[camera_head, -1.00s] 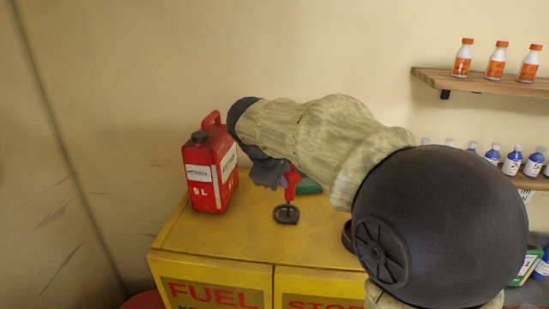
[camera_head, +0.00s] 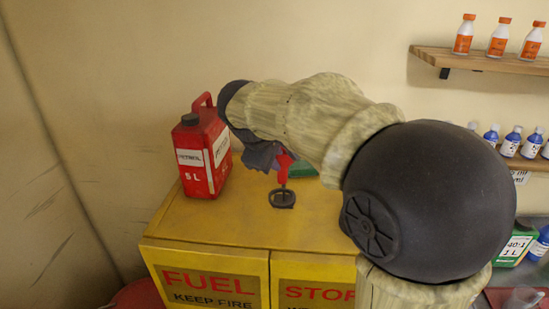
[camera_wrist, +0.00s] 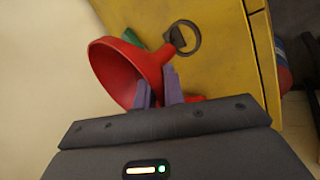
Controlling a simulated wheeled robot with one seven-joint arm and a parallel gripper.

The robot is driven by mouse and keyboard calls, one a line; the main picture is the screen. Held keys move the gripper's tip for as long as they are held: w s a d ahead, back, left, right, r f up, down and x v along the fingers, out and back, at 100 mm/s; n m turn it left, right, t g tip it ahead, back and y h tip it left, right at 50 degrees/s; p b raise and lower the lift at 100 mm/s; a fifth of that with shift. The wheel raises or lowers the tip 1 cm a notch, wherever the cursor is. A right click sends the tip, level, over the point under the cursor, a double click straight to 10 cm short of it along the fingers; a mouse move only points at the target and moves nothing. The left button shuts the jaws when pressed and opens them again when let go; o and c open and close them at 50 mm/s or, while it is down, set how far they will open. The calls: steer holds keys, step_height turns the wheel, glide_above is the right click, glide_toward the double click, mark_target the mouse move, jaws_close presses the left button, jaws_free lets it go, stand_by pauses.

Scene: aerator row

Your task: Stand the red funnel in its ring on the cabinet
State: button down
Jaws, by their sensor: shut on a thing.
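The red funnel (camera_wrist: 125,72) is held in my gripper (camera_wrist: 158,92), whose two grey-purple fingers are shut on it. In the wrist view its wide mouth faces left. In the head view only a narrow red part of the funnel (camera_head: 284,166) shows below my wrist; the rest is hidden by my arm. The dark ring (camera_head: 283,204) stands on the yellow cabinet top, just below the funnel in the picture. In the wrist view the ring (camera_wrist: 196,42) lies beyond the funnel and looks clear of it. Their height gap cannot be told.
A red petrol can (camera_head: 196,180) stands on the yellow cabinet (camera_head: 225,225), left of my gripper. A green item (camera_head: 302,170) lies behind the funnel, partly hidden. Shelves with bottles (camera_head: 498,40) are at the right. The cabinet top's front left is clear.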

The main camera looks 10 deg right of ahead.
steer(key=shift+f+b, duration=1.35)
steer(key=shift+f, duration=0.55)
steer(key=shift+w, duration=0.25)
steer(key=shift+s+a, duration=0.15)
steer(key=shift+d, duration=0.45)
steer(key=shift+a, duration=0.15)
steer(key=shift+f+b, duration=0.3)
steer(key=shift+f, duration=0.2)
step_height(320, 180, down, 6)
steer(key=b, duration=0.5)
stand_by(0.8)
